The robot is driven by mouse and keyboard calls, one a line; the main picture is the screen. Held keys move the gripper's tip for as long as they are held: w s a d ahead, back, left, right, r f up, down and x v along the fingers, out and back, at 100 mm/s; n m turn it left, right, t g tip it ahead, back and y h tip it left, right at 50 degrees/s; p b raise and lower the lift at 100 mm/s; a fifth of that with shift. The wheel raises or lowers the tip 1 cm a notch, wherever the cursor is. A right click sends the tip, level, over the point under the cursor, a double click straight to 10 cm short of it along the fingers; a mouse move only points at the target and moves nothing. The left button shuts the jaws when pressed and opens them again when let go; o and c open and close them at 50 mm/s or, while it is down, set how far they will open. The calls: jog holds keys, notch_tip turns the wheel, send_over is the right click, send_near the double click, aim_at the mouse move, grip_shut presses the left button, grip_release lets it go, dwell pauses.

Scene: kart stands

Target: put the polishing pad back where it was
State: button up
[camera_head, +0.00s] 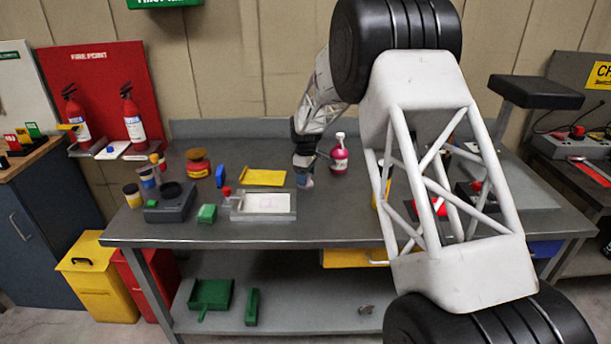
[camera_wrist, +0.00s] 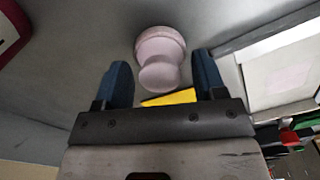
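A pale pink round piece with a knob, which looks like the polishing pad (camera_wrist: 160,48), stands on the grey bench. It also shows under my gripper in the head view (camera_head: 306,182). My gripper (camera_wrist: 162,72) is open, its two blue fingers to either side of the knob with a visible gap on both sides. In the head view my gripper (camera_head: 304,169) points down at the bench, left of the pink spray bottle (camera_head: 340,157). I cannot tell how far the fingertips reach down around the knob.
My arm hides much of the bench's right side.

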jog(key=shift+r, duration=0.15)
notch_tip(320, 180, up, 12)
dwell(0.9)
dwell(0.6)
jog(key=s+d+r+m, duration=0.2)
jog(key=s+d+r, duration=0.25)
jog(key=s, duration=0.45)
jog(key=s+d+r+m+t, duration=0.1)
jog(key=s+d+r+m, duration=0.3)
jog(key=s, duration=0.6)
jog(key=s+d+r, duration=0.2)
jog(key=s+r, duration=0.4)
jog(key=s, duration=0.3)
jog(key=s+d+f+m, duration=0.2)
jog(key=s, duration=0.9)
jog(key=s+d+f+m+t, duration=0.1)
jog(key=s+d+m, duration=0.1)
jog(key=s, duration=0.9)
jog(key=s+d+f+m, duration=0.2)
jog(key=s+m, duration=0.1)
jog(key=s, duration=0.8)
jog(key=shift+s+d+f+t, duration=0.2)
jog(key=shift+f+t, duration=0.1)
jog(key=shift+f, duration=0.05)
